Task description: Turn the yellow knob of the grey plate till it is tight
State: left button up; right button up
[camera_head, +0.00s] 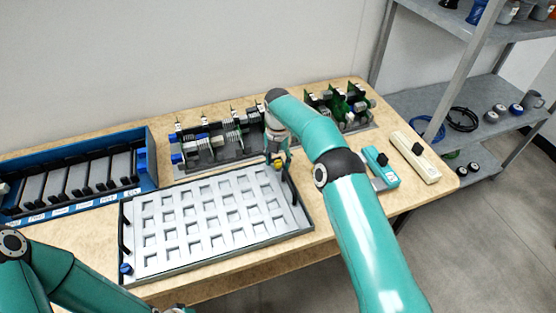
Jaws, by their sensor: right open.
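The grey plate (215,222) lies on the wooden table, a light panel with rows of square recesses in a dark frame. The yellow knob (278,163) is at its far right corner. My right gripper (279,158) is over that corner, pointing down at the knob; its fingers are small and partly hidden, and it is open. I cannot tell if the fingers touch the knob. A blue knob (126,268) sits at the plate's near left corner. My left arm comes in at the lower left; its gripper is not clearly visible.
A blue rack (150,158) with dark slots stands at the left. Green and grey electronic assemblies (220,140) stand behind the plate. A teal device (380,165) and a cream device (415,158) lie at the right. Metal shelves (455,95) stand beyond the table.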

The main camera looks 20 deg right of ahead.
grip_shut()
jog(key=shift+m, duration=0.3)
